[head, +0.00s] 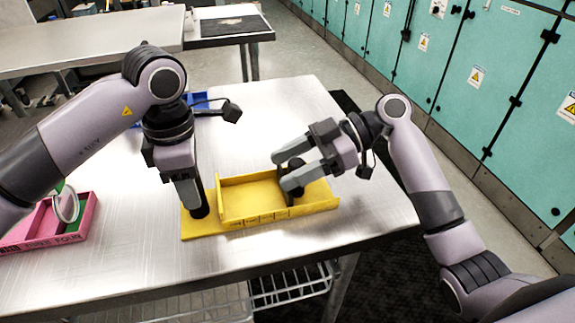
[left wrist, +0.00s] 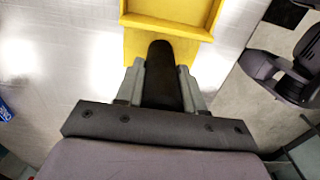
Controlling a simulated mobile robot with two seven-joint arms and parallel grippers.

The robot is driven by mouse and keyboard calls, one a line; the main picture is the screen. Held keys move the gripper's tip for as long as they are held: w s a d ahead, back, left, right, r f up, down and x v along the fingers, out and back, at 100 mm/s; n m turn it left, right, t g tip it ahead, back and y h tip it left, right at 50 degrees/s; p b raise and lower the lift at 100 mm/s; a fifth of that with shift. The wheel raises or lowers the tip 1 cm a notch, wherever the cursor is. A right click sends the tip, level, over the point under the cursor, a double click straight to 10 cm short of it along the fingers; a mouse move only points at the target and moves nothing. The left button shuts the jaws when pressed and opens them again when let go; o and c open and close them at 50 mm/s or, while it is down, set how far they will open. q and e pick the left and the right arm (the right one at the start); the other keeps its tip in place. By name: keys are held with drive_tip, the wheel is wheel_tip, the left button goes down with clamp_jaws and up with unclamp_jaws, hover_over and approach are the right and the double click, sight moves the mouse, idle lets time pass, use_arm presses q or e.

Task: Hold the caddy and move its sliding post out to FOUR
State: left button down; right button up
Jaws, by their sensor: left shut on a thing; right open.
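The yellow caddy (head: 255,187) lies on the metal table, with marks along its front edge too small to read. My left gripper (head: 200,208) points down at the caddy's left end, shut on a dark upright grip (left wrist: 162,78), which stands between its fingers in the left wrist view. The caddy's yellow wall (left wrist: 168,25) shows beyond it. My right gripper (head: 286,173) is open at the caddy's right part, its fingers by the dark sliding post (head: 290,197). The fingers partly hide the post; I cannot tell whether they touch it.
A pink compartment tray (head: 78,232) with a pale round item (head: 66,205) sits at the table's left. A blue bin (head: 197,99) is partly hidden behind my left arm. The table (head: 130,225) is bare between tray and caddy. Teal cabinets (head: 450,75) stand beyond.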

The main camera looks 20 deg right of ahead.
drive_tip(key=v, duration=1.1)
drive_tip(key=shift+d+r, duration=0.1)
use_arm(q)
drive_tip(key=c, duration=0.6)
unclamp_jaws()
drive_tip(key=shift+r, duration=0.1)
use_arm(e)
drive_tip(key=shift+r, duration=0.1)
use_arm(q)
drive_tip(key=shift+r+p, duration=2.15)
drive_tip(key=shift+r, duration=1.55)
use_arm(e)
wheel_tip(320, 180, up, 4)
